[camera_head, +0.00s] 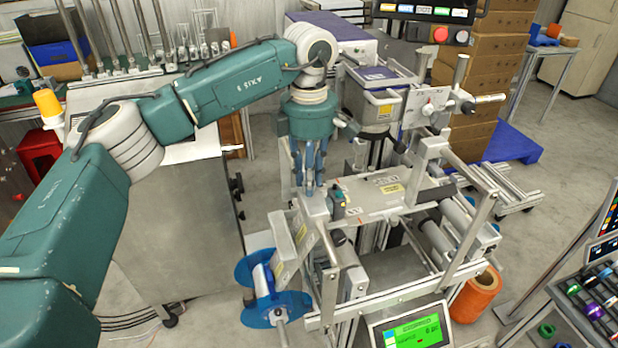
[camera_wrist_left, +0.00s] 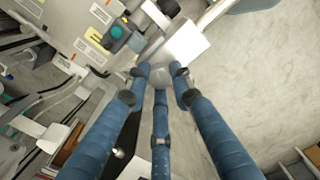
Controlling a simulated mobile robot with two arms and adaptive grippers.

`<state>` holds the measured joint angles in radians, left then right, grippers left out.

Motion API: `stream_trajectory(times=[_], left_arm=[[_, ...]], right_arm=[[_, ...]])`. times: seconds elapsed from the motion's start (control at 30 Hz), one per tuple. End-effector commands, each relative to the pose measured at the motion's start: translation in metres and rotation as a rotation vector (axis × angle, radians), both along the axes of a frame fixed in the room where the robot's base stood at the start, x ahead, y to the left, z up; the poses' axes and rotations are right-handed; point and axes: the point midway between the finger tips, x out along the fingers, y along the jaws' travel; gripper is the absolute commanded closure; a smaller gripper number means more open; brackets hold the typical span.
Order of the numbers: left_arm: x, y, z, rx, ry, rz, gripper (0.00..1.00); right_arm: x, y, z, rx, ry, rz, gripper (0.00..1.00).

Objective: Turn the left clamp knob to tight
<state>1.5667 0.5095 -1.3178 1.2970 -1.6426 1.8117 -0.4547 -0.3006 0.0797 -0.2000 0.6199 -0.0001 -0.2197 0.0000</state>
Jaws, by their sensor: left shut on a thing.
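My left gripper (camera_head: 311,190) reaches down from above onto the left end of the machine's grey top plate (camera_head: 365,203). In the left wrist view its blue fingers (camera_wrist_left: 160,78) close around a small round grey knob (camera_wrist_left: 161,77), which I take to be the left clamp knob. The fingers hide most of the knob, and its setting cannot be read. A teal button on a dark block (camera_head: 337,201) stands just right of the fingers, and it also shows in the left wrist view (camera_wrist_left: 117,33). My right gripper does not show.
A blue film reel (camera_head: 260,279) hangs at the machine's front left. A green-lit screen (camera_head: 415,331) stands at the front. Another knob with a handle (camera_head: 466,104) sticks out at the back right.

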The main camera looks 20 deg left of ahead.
Motion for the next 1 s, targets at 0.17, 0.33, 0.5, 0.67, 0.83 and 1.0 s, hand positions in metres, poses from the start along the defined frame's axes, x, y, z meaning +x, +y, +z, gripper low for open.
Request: stream_trajectory(times=[0.17,0.33,0.5,0.67,0.83,1.0], left_arm=[[0.0014,-0.0003,0.0029,-0.002,-0.006,-0.058,1.0],[0.0014,-0.0003,0.0031,-0.002,-0.007,-0.082,1.0],[0.0014,-0.0003,0.0032,-0.002,-0.007,-0.088,1.0],[0.0014,-0.0003,0.0032,-0.002,-0.007,-0.088,1.0],[0.0013,-0.0003,0.003,-0.001,-0.007,-0.087,0.59],[0.0008,-0.0001,0.0016,-0.001,-0.004,-0.087,0.58]], right_arm=[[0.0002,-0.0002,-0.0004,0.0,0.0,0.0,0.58],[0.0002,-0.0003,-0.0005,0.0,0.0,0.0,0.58],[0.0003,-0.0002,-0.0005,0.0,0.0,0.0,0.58],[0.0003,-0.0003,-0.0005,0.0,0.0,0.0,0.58],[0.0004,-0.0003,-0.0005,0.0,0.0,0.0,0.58],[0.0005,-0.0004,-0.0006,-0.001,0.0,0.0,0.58]])
